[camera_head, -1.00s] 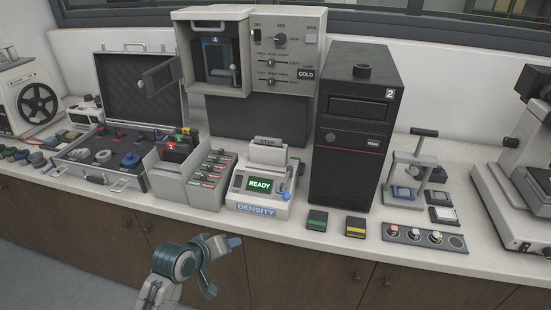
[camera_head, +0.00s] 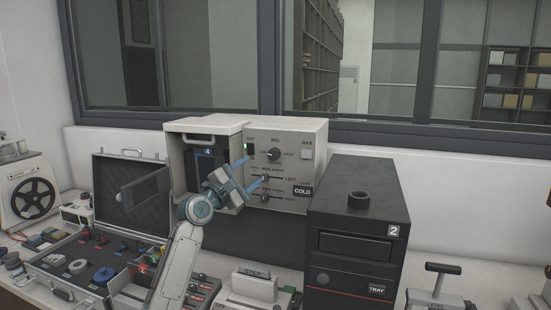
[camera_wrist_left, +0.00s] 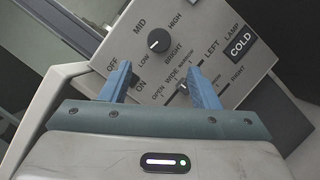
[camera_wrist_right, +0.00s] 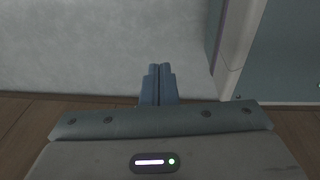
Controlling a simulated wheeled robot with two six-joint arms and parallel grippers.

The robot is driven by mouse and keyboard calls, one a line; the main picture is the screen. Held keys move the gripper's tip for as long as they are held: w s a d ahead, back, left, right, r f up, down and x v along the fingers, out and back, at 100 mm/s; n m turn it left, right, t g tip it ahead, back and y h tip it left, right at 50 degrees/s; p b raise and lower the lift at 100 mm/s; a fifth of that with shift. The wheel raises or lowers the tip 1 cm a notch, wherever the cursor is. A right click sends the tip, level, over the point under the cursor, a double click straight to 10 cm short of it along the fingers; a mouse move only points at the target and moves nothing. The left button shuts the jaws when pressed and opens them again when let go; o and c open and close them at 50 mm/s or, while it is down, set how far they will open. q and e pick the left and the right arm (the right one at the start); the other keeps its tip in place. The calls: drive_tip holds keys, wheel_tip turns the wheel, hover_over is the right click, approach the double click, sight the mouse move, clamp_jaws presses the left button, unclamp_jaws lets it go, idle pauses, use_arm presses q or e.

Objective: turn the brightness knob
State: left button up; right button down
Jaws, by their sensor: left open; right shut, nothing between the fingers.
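The brightness knob (camera_head: 273,154) is a round dark dial on the pale front panel (camera_head: 315,167) of the lamp unit. In the left wrist view the knob (camera_wrist_left: 159,40) sits among the labels LOW, MID, HIGH and BRIGHT, with a light pointer mark. My left gripper (camera_head: 249,173) is open and empty in front of the panel, below and left of the knob in the head view. In the left wrist view the knob lies beyond the fingertips, between their lines. My right gripper (camera_wrist_right: 159,72) is shut and empty, away from the panel, and is outside the head view.
A COLD sign (camera_head: 303,191) is at lower right. A black tower (camera_head: 357,225) stands right of the unit. An open case (camera_head: 130,200) is left.

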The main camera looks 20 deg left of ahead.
sight(272, 156)
use_arm(q)
drive_tip(key=p+x, duration=0.2)
drive_tip(key=x, duration=0.5)
drive_tip(key=shift+d+r, duration=0.2)
drive_tip(key=shift+r, duration=0.05)
drive_tip(key=shift+x, duration=0.9)
drive_tip(key=shift+w, duration=0.2)
drive_tip(key=c, duration=1)
use_arm(e)
drive_tip(key=s+r, duration=0.1)
drive_tip(key=s, duration=0.1)
drive_tip(key=s+a+r, duration=0.1)
drive_tip(key=shift+s+a+r, duration=0.15)
drive_tip(key=shift+s, duration=0.2)
